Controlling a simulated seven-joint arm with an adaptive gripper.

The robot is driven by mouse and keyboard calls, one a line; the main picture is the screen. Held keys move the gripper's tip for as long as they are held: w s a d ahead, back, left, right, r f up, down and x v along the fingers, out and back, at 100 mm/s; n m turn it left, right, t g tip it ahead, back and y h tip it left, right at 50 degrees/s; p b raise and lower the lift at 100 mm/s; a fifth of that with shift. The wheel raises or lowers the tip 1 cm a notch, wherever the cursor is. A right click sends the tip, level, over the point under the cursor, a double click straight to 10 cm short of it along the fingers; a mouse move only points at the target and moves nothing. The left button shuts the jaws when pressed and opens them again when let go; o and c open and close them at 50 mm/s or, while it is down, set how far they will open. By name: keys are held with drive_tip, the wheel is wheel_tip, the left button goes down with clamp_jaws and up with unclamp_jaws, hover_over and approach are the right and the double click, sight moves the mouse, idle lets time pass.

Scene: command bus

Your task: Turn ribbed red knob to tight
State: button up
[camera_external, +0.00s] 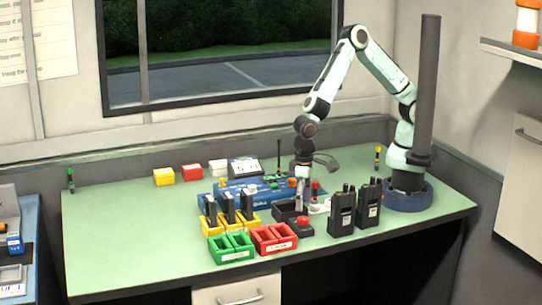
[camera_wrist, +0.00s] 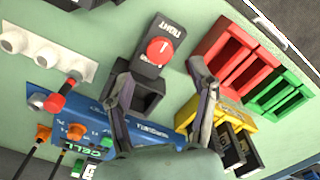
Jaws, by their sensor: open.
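The red knob (camera_wrist: 160,50) sits on a small dark block (camera_wrist: 150,68) with white lettering beside it, which appears upside down and seems to read TIGHT. In the external view the red knob (camera_external: 303,220) tops a dark block at the front of the bench, right of the red tray. Its ribs are too small to make out. My gripper (camera_wrist: 157,66) is open in the wrist view, its fingers apart on either side of the knob's block, touching nothing that I can tell. In the external view my gripper (camera_external: 305,178) hangs above the bench, behind the knob.
A black open box (camera_external: 289,210) is close behind the knob. A red tray (camera_external: 273,238), green tray (camera_external: 231,248) and yellow holders with radios (camera_external: 228,209) are left. Two black radios (camera_external: 342,213) stand right. A blue unit (camera_external: 240,190) lies behind.

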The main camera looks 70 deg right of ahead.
sight(303, 218)
wheel_tip(303, 218, up, 7)
drive_tip(key=shift+r, duration=0.15)
idle(0.5)
drive_tip(key=w+d+r+m+t, duration=0.35)
drive_tip(key=w+d+r, duration=0.45)
drive_tip(key=d+r, duration=0.3)
drive_tip(key=s+d+r+m, duration=0.1)
drive_tip(key=s+d+r, duration=0.1)
drive_tip(key=d, duration=0.4)
drive_tip(key=s+d+r+m, duration=0.1)
drive_tip(key=s+d, duration=0.1)
drive_tip(key=d, duration=0.4)
drive_tip(key=s+d+f+n+g, duration=0.2)
drive_tip(key=s+n, duration=0.1)
drive_tip(key=s, duration=0.4)
drive_tip(key=s+d+f+n+g, duration=0.1)
drive_tip(key=s+d+f+n, duration=0.1)
drive_tip(key=s, duration=0.5)
drive_tip(key=shift+s+d+n+g+y, duration=0.2)
drive_tip(key=shift+d+n+g+y, duration=0.2)
drive_tip(key=shift+n, duration=0.35)
drive_tip(key=shift+f, duration=0.1)
drive_tip(key=shift+c, duration=0.2)
